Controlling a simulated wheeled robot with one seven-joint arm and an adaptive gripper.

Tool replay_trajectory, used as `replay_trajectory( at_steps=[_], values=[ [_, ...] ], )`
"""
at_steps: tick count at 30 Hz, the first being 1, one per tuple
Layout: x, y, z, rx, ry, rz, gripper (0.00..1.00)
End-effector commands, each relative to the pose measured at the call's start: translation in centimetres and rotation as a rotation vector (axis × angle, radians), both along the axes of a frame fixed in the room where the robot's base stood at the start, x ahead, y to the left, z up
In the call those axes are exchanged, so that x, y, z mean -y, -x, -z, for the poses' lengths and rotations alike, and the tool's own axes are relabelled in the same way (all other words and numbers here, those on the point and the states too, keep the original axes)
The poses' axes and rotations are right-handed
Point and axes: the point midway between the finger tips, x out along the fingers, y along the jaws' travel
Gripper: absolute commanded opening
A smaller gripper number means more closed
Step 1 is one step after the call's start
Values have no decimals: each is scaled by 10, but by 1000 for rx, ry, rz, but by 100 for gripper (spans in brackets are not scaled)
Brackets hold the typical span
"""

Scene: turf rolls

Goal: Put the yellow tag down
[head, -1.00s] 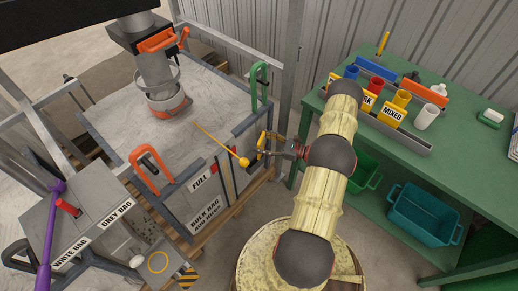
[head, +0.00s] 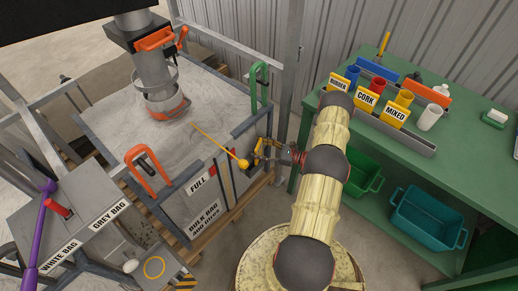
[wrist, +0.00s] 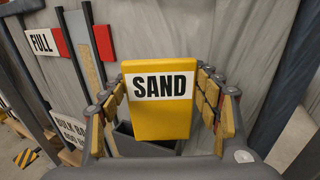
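The yellow tag (wrist: 160,116), with SAND in black on a white band, stands upright in the middle of the wrist view, in front of the grey bulk bag (head: 190,200). A dark grey holder-like part (wrist: 125,140) shows below and behind it; I cannot tell whether the tag rests in it. My gripper (wrist: 165,100) has its yellow-padded fingers spread on either side of the tag, with narrow gaps at its edges. In the head view my gripper (head: 266,150) is at the bag's right corner; the tag is hard to tell from the yellow pads there.
A yellow-knobbed rod (head: 220,147) lies close left of my gripper. A green handle (head: 258,86) and a metal post (head: 290,75) stand behind it. The green bench (head: 470,150) at right holds a rack with MIXED and CORK tags. Teal and green bins sit below.

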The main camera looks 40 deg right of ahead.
Motion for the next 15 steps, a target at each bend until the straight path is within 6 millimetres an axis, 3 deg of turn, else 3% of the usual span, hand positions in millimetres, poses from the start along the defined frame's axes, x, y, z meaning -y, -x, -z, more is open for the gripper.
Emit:
replay_trajectory(
  at_steps=[9, 15],
  values=[
    [0, 0, 0, -1, 0, 0, 80],
    [0, 0, 0, -1, 0, 0, 80]
  ],
)
